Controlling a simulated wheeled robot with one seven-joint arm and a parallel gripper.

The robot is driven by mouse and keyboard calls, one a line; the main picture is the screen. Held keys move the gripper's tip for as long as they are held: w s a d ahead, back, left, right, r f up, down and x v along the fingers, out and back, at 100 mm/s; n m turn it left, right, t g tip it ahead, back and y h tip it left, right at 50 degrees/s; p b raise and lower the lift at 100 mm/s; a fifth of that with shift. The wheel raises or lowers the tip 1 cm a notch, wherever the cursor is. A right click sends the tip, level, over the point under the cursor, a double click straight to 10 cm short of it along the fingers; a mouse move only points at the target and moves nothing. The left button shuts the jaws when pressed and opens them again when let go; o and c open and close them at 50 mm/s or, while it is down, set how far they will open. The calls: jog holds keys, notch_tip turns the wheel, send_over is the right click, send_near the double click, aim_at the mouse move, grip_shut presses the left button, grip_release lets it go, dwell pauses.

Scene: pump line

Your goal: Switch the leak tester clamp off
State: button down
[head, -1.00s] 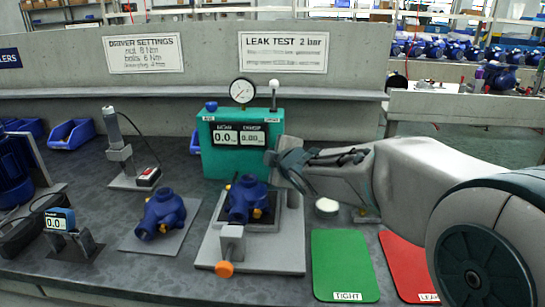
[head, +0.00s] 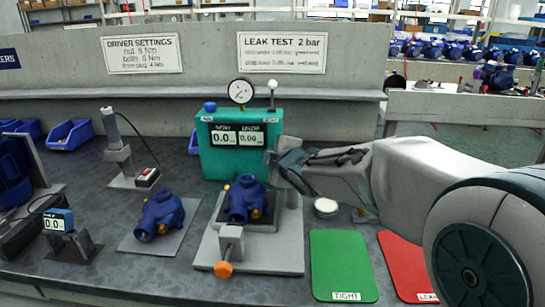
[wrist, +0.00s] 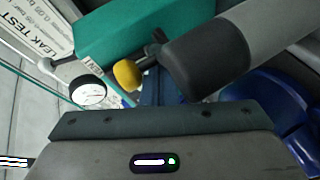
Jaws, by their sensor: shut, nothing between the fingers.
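The teal leak tester (head: 216,163) stands on the bench, with two displays, a round gauge (head: 241,92) and a blue knob (head: 210,106) on top. A lever with a white ball (head: 272,84) stands upright at its top right. In front, a blue pump (head: 245,198) sits in the grey fixture (head: 277,258), which has an orange knob (head: 223,269). I cannot read which control is marked for the clamp. My gripper (head: 272,158) is shut and empty, by the tester's right front and below the lever. The tester (wrist: 125,35) fills the top of the wrist view.
Another blue pump (head: 160,214) lies on a plate to the left, near a driver in a stand (head: 118,150). A green mat (head: 342,264) and a red mat (head: 399,262) lie to the right. A small white-topped round item (head: 326,206) stands behind the green mat.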

dwell(0.9)
jog(key=s+a+r, duration=0.1)
jog(key=s+a+r+b, duration=0.1)
jog(key=s+a, duration=0.1)
jog(key=shift+s+a+r, duration=0.1)
jog(key=shift+a+r, duration=0.1)
jog(key=shift+r, duration=0.05)
jog(key=s+a+r, duration=0.1)
jog(key=s+r, duration=0.1)
jog(key=s, duration=0.6)
jog(key=shift+r+p, duration=0.25)
jog(key=shift+p, duration=0.15)
